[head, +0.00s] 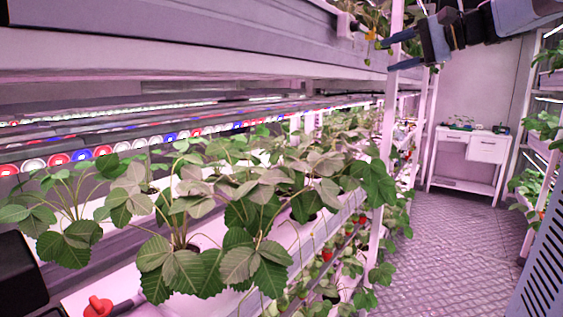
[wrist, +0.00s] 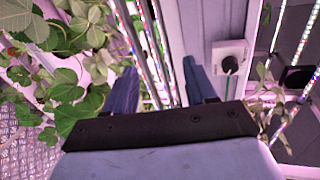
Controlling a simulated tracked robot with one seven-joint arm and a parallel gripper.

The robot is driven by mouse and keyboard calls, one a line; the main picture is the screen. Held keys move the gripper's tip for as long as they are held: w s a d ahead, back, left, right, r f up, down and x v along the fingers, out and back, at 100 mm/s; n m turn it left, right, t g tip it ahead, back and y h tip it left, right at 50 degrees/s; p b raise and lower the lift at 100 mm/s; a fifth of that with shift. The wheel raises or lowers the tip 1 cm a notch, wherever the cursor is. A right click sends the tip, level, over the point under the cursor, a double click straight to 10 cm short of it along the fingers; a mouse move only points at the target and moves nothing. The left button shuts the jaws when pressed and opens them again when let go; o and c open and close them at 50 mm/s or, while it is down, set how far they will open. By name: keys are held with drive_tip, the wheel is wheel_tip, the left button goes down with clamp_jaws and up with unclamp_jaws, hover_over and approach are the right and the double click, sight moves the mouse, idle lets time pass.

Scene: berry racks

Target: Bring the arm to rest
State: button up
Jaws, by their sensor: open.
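My gripper (head: 392,53) shows at the top right of the head view, raised near the upper shelf and beside a white rack post. Its two blue fingers point left and stand apart with nothing between them. In the wrist view my gripper (wrist: 160,85) also shows open and empty, one finger left and one right. Behind the fingers there are light strips and a pale panel with a round black fitting.
A rack of strawberry plants (head: 185,265) fills the left and middle, with red berries (head: 327,255) along its aisle side. The white post (head: 387,120) stands close to my gripper. A white table (head: 468,155) stands at the aisle's end. The aisle floor (head: 450,250) is clear.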

drive_tip(key=s+a+f+n+g+h, duration=0.1)
drive_tip(key=s+f+n+h, duration=0.3)
drive_tip(key=s+f, duration=0.8)
drive_tip(key=s+a+f+n+g+h, duration=0.2)
drive_tip(key=s+f+h, duration=0.5)
drive_tip(key=s+f, duration=0.6)
wheel_tip(320, 180, down, 7)
drive_tip(key=shift+s+a+r+n+h, duration=0.15)
drive_tip(key=shift+a+n+h, duration=0.25)
drive_tip(key=shift+a+n, duration=0.6)
drive_tip(key=shift+d, duration=0.15)
